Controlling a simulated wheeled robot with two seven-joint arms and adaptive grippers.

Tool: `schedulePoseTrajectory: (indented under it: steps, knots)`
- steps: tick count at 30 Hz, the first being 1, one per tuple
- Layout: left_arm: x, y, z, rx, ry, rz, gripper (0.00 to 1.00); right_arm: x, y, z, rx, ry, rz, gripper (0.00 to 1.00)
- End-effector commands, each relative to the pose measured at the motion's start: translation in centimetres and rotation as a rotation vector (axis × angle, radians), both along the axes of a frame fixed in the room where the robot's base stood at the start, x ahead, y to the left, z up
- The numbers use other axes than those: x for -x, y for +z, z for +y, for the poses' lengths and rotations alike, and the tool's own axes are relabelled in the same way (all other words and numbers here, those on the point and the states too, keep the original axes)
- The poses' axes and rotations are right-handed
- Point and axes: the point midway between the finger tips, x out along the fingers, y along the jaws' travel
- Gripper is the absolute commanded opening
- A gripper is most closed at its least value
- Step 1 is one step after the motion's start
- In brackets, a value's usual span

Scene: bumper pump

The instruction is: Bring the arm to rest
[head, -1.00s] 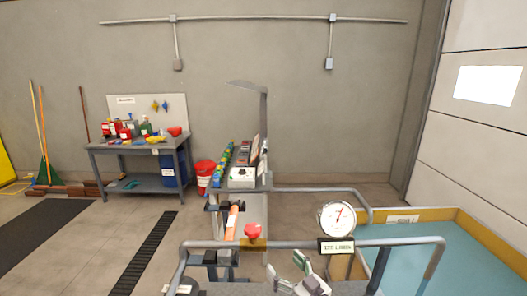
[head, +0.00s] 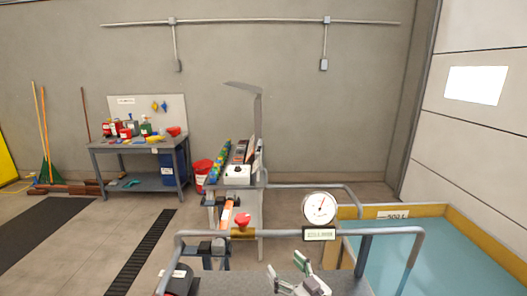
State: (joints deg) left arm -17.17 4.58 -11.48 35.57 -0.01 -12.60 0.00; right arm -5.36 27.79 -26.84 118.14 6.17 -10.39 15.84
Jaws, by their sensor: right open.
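My right gripper (head: 288,276) shows at the bottom centre of the head view, with its fingers spread apart and nothing between them. It is low, in front of the grey rail and over a dark grey surface. A red button (head: 242,219) sits on the rail to its upper left. A round white gauge (head: 320,208) with a label plate below it stands to its upper right. The gripper is apart from both in the picture. My left gripper is not in view.
A grey tubular rail (head: 390,231) crosses in front. A yellow-edged tank (head: 462,215) with a blue-green inside is at right. A narrow stand (head: 262,178) with a white box (head: 238,175) is behind the rail. A workbench (head: 100,150) with bottles stands at back left. Floor at left is partly free.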

Motion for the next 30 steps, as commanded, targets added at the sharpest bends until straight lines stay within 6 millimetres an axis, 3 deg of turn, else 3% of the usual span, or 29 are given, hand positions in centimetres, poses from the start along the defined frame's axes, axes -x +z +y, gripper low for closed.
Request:
schedulePoseTrajectory:
  steps: [17, 30]
  knots:
    - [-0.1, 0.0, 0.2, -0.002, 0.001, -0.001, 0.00, 1.0, -2.3, -1.4, 0.070, -0.077, 0.131, 0.78]
    - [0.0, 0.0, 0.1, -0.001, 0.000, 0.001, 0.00, 4.8, -6.9, -5.2, 0.205, -0.205, 0.412, 0.78]
